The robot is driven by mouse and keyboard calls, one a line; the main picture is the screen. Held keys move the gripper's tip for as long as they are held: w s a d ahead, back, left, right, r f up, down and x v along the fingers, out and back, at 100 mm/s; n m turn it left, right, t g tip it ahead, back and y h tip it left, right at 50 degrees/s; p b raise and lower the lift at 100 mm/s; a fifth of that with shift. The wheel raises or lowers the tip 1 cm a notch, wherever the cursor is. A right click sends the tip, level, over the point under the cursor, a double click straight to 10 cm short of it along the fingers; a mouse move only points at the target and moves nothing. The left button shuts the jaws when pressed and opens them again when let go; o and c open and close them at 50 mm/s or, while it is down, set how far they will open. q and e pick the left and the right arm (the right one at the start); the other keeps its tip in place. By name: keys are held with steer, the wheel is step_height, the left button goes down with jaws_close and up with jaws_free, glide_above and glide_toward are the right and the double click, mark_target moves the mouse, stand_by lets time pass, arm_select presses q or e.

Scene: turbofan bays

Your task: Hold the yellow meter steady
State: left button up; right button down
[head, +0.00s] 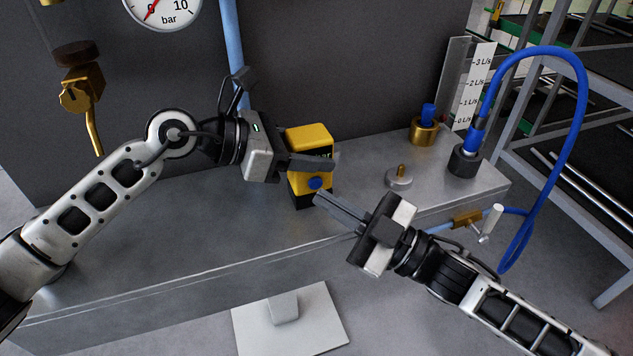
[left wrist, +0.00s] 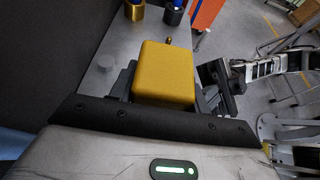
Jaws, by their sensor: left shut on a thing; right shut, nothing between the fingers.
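The yellow meter (head: 308,137) is a boxy yellow block with a dark base and a blue round button (head: 315,183) on its front. It stands upright on the grey metal bench. My left gripper (head: 312,163) is shut on the meter, with one finger across its front. In the left wrist view the meter's yellow top (left wrist: 165,72) sits between the fingers. My right gripper (head: 340,212) is shut and empty, its fingertips just in front of and below the blue button. I cannot tell whether they touch the meter.
On the bench (head: 200,215), to the right, stand a small metal disc with a brass stud (head: 399,178), a brass fitting (head: 424,131) and a black fitting (head: 464,160) with a blue hose (head: 575,120). A pressure gauge (head: 165,8) and brass valve (head: 80,95) are at the left.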

steer(key=shift+w, duration=0.1)
stand_by(0.3)
steer(key=shift+w+a, duration=0.15)
steer(key=shift+w, duration=0.2)
stand_by(0.4)
arm_select(q)
steer(key=shift+s+d+r, duration=0.15)
steer(key=shift+s+r, duration=0.1)
steer(key=shift+s, duration=0.1)
arm_select(e)
steer(key=shift+w+r, duration=0.3)
steer(key=shift+w, duration=0.1)
stand_by(0.3)
steer(key=shift+s, duration=0.1)
arm_select(q)
steer(key=shift+w+f, duration=0.2)
steer(key=shift+w, duration=0.15)
arm_select(e)
steer(key=shift+s+f, duration=0.1)
steer(key=shift+s, duration=0.15)
